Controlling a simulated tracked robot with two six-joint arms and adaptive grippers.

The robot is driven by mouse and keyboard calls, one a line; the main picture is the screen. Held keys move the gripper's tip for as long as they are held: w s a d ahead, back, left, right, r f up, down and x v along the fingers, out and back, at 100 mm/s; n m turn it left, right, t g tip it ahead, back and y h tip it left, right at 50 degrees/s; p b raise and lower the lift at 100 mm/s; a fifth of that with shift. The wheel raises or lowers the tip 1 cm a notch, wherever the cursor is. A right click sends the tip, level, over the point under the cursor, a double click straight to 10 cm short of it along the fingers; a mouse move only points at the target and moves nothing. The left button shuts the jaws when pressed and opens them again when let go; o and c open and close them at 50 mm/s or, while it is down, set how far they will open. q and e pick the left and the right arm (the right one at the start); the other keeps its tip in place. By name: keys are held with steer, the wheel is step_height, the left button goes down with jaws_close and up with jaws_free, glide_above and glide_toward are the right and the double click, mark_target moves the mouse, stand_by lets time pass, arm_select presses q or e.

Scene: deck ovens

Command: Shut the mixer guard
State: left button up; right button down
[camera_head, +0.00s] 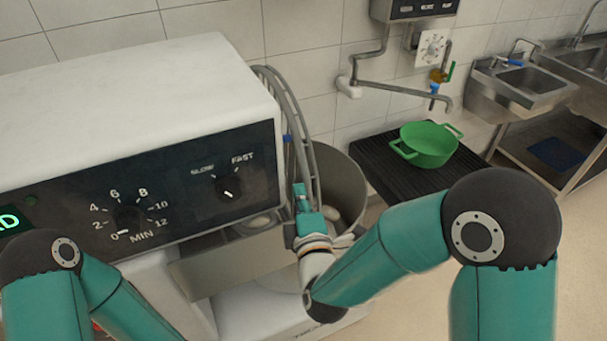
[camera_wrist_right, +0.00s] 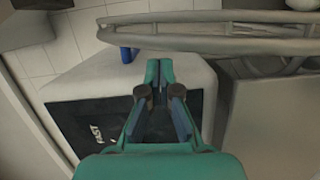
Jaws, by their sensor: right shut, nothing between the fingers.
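The mixer guard (camera_head: 292,120) is a set of curved grey bars standing raised, on edge, at the right side of the white mixer head (camera_head: 130,95). It also shows in the right wrist view as long grey rails (camera_wrist_right: 215,30) across the top. The grey mixer bowl (camera_head: 345,180) is below and behind it, partly hidden. My right gripper (camera_head: 301,192) is shut and empty, close to the guard's lower part; whether it touches is unclear. The wrist view shows its closed fingertips (camera_wrist_right: 160,66) just below the rails. My left arm shows at lower left, its gripper out of view.
The mixer's black control panel (camera_head: 150,190) has two dials. Steel sinks (camera_head: 520,85) are at the far right. Floor is clear at lower right.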

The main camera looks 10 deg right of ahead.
steer(key=shift+w+a+f, duration=0.1)
steer(key=shift+w, duration=1.15)
